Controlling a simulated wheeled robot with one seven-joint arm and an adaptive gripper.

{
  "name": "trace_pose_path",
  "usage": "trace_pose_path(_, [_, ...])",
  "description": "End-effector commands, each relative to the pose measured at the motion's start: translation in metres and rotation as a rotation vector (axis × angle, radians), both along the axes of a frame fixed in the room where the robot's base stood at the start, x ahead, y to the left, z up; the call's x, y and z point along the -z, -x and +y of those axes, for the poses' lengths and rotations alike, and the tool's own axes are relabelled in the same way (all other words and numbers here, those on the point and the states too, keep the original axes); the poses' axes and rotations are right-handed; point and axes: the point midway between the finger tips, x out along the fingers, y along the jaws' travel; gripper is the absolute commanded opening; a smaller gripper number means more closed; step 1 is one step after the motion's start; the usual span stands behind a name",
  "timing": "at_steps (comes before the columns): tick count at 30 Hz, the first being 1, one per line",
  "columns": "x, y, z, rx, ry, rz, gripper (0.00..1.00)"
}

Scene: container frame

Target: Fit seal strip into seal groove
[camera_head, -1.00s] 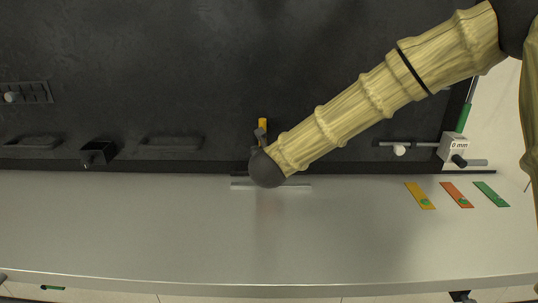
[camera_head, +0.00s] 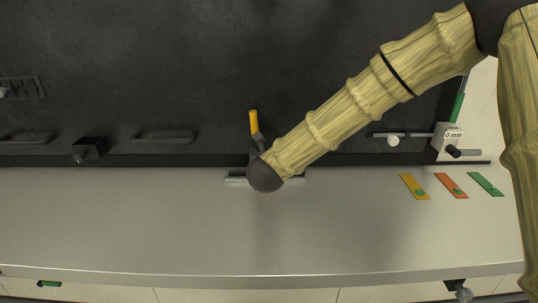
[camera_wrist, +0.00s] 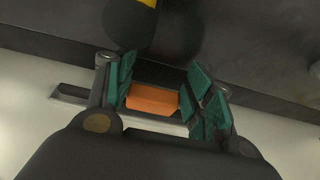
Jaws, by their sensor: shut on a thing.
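In the wrist view my gripper (camera_wrist: 161,88) has its teal-padded fingers shut on an orange block-shaped piece, which looks like the seal strip (camera_wrist: 152,99). A short rail with a dark slot, which looks like the seal groove (camera_wrist: 72,93), lies below and behind the fingers. The rail also shows in the head view (camera_head: 235,180), at the back of the grey worktop, partly hidden by my wrist. I cannot tell whether the strip touches the groove. In the head view my wrist hides the fingers and the strip.
A yellow-and-black handle-like piece (camera_head: 254,122) shows just behind my wrist. A dark panel (camera_head: 180,70) rises behind the worktop (camera_head: 160,220). Yellow, orange and green tags (camera_head: 415,187) lie at the right, below a gauge marked 0 mm (camera_head: 448,136). The front worktop is clear.

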Motion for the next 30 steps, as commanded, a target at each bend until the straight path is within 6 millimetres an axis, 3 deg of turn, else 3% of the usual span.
trace_pose_path(1, [0.0132, 0.0038, 0.0019, -0.007, 0.003, 0.016, 0.09])
trace_pose_path(2, [0.0147, 0.0041, 0.0021, -0.007, 0.003, 0.017, 0.03])
trace_pose_path(4, [0.0165, 0.0042, 0.0018, -0.007, 0.004, 0.016, 0.03])
trace_pose_path(30, [0.0168, 0.0048, 0.0001, -0.005, 0.001, 0.014, 0.03])
